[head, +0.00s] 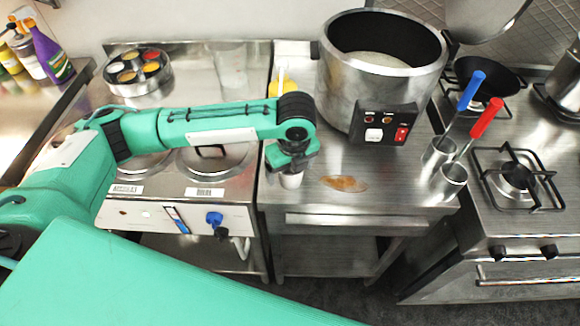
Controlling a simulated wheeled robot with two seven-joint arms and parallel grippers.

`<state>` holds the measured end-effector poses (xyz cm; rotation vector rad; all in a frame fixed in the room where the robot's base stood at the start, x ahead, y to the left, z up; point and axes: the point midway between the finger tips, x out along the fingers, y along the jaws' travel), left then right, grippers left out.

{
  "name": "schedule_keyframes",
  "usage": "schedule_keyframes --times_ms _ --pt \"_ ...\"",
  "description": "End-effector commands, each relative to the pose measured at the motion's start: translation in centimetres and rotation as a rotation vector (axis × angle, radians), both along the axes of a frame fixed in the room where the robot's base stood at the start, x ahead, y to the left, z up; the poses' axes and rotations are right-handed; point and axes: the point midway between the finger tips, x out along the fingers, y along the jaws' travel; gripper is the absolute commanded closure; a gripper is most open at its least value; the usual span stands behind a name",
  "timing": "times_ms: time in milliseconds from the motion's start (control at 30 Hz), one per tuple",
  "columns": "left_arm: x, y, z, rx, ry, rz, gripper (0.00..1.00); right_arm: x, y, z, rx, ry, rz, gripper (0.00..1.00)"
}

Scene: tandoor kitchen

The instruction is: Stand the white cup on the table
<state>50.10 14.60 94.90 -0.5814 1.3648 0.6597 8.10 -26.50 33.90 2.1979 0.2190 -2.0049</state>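The white cup (291,181) shows just below my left gripper (291,168), low over the front left part of the steel table (390,195). The cup looks upright. Its upper part is hidden by the gripper, and I cannot tell whether its base touches the table top. My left arm reaches in from the left, and its gripper points down at the cup. The fingers are mostly hidden, so their grip on the cup is not clear. My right gripper is not in view.
A large steel pot (345,85) with a control box stands behind the cup. A brown stain (345,184) lies right of it. Metal cups hold blue (471,90) and red (486,117) handled tools. A stove (515,175) is at right, a spice tin (138,72) at back left.

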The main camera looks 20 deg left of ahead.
Motion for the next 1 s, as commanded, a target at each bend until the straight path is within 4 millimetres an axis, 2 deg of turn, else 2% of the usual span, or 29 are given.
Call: schedule_keyframes --times_ms 267,367,467,800,1000 --pt "0.0 0.0 0.1 0.0 -0.001 0.0 0.18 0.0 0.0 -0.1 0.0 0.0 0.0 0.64" --pt "0.0 -0.1 0.9 -0.001 -0.001 -0.001 0.18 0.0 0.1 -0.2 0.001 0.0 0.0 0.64" --pt "-0.1 -0.2 2.5 -0.001 -0.004 -0.001 0.18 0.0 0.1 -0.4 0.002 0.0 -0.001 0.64" --pt "-0.7 -0.9 9.6 -0.002 -0.003 -0.002 0.18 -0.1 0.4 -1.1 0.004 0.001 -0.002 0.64" --pt "-0.9 -1.1 11.8 -0.001 -0.001 0.0 0.18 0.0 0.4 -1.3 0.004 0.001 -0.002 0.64"
